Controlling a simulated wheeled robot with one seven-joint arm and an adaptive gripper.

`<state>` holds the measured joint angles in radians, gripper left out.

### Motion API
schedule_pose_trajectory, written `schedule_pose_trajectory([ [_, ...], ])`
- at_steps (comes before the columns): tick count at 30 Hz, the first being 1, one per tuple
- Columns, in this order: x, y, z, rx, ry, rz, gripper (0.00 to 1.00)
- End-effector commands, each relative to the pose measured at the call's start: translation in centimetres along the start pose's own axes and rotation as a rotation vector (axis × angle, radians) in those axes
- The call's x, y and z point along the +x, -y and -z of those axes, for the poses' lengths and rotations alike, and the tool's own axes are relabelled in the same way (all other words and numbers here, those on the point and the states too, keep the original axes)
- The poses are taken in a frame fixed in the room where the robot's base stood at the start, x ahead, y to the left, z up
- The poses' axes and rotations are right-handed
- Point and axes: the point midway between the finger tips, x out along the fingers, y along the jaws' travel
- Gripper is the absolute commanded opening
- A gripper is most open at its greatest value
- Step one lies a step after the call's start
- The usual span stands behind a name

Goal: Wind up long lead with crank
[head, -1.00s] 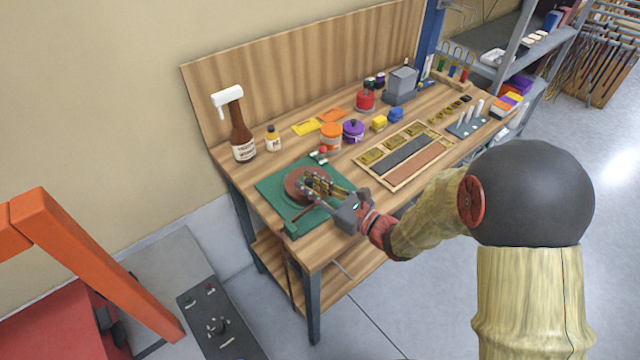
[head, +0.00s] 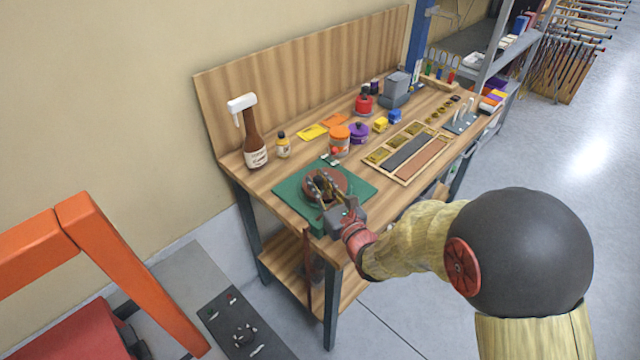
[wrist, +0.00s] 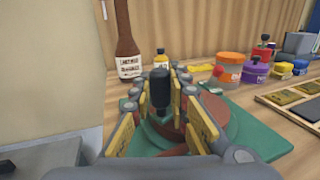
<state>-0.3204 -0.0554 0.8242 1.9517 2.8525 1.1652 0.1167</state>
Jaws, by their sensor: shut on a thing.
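A reddish-brown round reel (head: 340,178) sits on a green base (head: 290,190) at the near left end of the wooden workbench. A black upright crank handle (wrist: 160,90) stands over the reel in the wrist view. My gripper (head: 323,186) is shut on this handle, with its yellow-padded fingers on either side; it also shows in the wrist view (wrist: 158,108). A brown strip, which looks like the lead (head: 307,270), hangs down past the bench's front edge. The fingers and palm hide part of the reel and where the lead meets it.
A wooden tray (head: 406,155) lies to the right. An orange frame (head: 120,265) stands at the lower left.

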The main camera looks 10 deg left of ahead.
Motion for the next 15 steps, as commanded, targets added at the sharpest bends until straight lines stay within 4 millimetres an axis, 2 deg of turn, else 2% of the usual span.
schedule_pose_trajectory([
  [9,0.01,-0.06,-0.01,0.0,0.0,-0.001,0.0],
  [10,0.01,-0.06,-0.01,0.0,0.0,-0.001,0.18],
  [15,0.01,-0.03,-0.01,0.0,0.0,-0.001,0.28],
])
